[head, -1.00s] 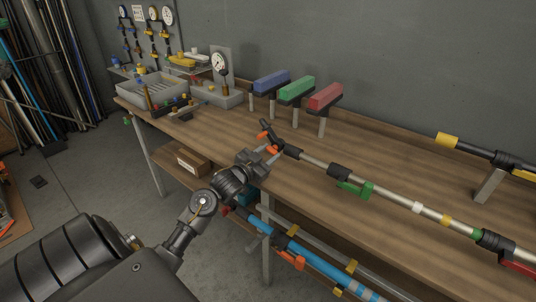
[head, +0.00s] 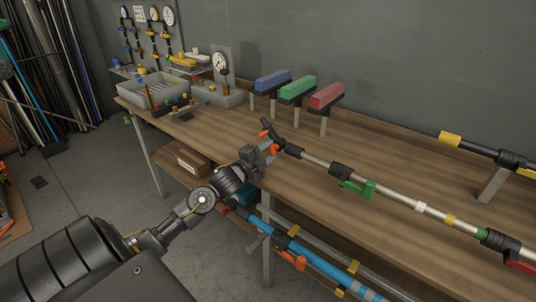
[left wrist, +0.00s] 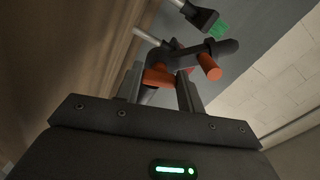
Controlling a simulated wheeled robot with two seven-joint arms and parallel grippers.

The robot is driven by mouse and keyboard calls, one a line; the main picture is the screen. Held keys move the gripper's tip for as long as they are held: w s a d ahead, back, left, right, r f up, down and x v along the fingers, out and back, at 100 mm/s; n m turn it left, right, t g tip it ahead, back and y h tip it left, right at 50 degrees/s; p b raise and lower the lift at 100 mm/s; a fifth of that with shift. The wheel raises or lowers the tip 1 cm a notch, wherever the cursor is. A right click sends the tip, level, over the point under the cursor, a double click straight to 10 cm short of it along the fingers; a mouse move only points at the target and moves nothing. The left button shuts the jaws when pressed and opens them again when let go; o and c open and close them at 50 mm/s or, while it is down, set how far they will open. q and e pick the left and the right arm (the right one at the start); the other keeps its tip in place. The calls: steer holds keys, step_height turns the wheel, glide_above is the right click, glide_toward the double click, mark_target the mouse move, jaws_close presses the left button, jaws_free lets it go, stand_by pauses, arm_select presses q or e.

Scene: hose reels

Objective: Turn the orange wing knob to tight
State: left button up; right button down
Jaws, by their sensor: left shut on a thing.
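The orange wing knob (head: 274,149) sits at the near end of a long metal pole on the bench, beside a black fitting (head: 276,138). In the left wrist view the orange knob (left wrist: 158,78) lies between my two fingertips, with the fingers partly hiding it. My left gripper (head: 270,152) is shut on it at the bench's front edge. A second orange-red tip (head: 265,134) sticks out from the black fitting; it also shows in the left wrist view (left wrist: 208,66). My right gripper is in neither view.
The pole carries a green lever (head: 357,188) and a green collar. Blue (head: 272,80), green (head: 298,88) and red (head: 326,97) blocks stand on posts behind. A grey tray (head: 155,92) is at the far left. A blue pole (head: 290,250) lies under the bench.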

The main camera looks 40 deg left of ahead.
arm_select(q)
steer(key=m, duration=0.2)
steer(key=shift+m+b, duration=0.3)
steer(key=shift+m, duration=0.3)
steer(key=o, duration=1)
steer(key=shift+s, duration=0.1)
